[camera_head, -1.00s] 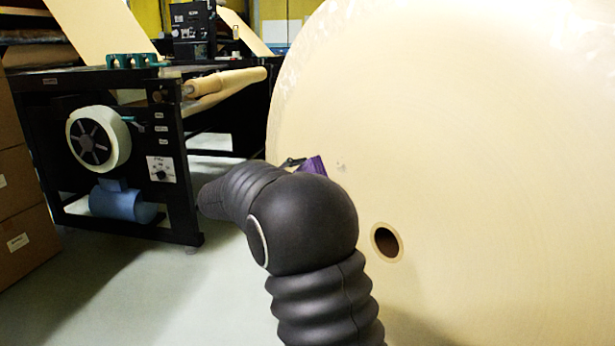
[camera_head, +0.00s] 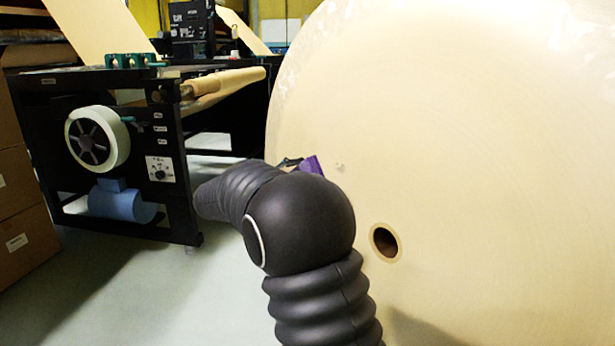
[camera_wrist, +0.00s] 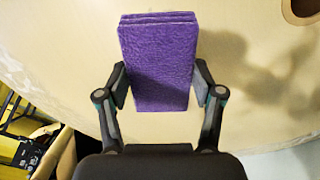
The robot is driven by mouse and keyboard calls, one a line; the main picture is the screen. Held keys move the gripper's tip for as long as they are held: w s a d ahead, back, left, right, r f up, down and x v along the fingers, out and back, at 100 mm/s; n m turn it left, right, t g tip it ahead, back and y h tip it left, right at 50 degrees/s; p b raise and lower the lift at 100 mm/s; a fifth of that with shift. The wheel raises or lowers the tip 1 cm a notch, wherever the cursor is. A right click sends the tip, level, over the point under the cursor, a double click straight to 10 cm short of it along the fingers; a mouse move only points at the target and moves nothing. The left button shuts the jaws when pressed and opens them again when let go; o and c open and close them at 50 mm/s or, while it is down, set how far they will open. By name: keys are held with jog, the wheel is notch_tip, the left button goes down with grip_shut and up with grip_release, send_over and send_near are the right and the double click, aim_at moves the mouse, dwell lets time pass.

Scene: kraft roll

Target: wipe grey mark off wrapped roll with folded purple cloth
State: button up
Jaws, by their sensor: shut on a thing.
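The wrapped roll (camera_head: 480,180) is a huge pale tan disc face filling the right of the head view. A small faint grey mark (camera_head: 340,167) shows on its face, just right of the purple cloth (camera_head: 313,165). In the wrist view the folded purple cloth (camera_wrist: 158,65) is a thick layered pad. My gripper (camera_wrist: 163,88) is shut on it, one finger on each side. The cloth's far end is toward the roll face; I cannot tell whether it touches. No mark shows in the wrist view. In the head view my arm hides most of the gripper.
The roll's dark core hole (camera_head: 385,241) is right of my arm. A black machine frame (camera_head: 180,170) with a white wheel and blue motor stands at left. Cardboard boxes (camera_head: 25,215) are at the far left edge. The grey floor (camera_head: 130,270) between is clear.

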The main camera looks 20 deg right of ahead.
jog(key=w+d+r+p, duration=0.1)
jog(key=d, duration=0.4)
jog(key=shift+d+r, duration=0.25)
jog(key=shift+d, duration=0.15)
jog(key=shift+x, duration=1.1)
dwell(0.7)
jog(key=s, duration=0.1)
jog(key=s+b, duration=0.2)
jog(key=s, duration=0.1)
jog(key=shift+d, duration=0.3)
jog(key=shift+w+d, duration=0.1)
